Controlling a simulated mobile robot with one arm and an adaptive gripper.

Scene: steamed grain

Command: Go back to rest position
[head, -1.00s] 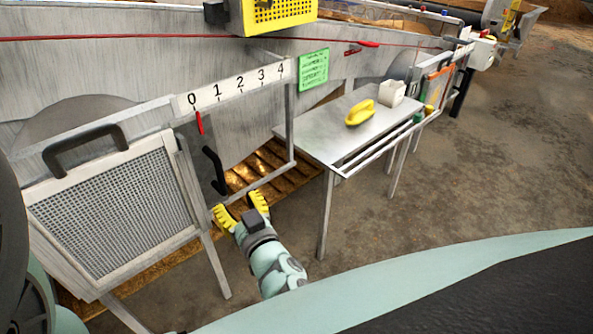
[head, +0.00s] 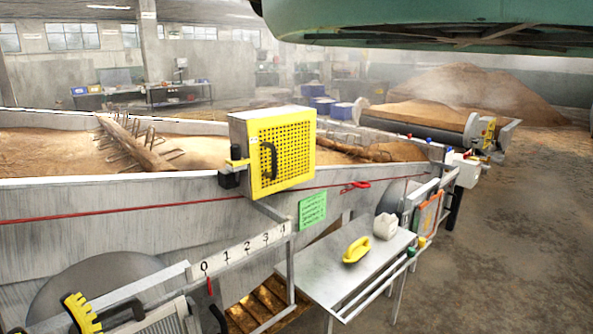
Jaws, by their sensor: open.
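Nothing is seen held. The red pointer (head: 209,286) is at 0.
A metal side table (head: 325,275) carries a yellow scoop-like tool (head: 356,250) and a white container (head: 386,226). A yellow mesh guard box (head: 283,150) sits on the rim of the long grain trough (head: 100,235). Open concrete floor (head: 500,250) lies to the right.

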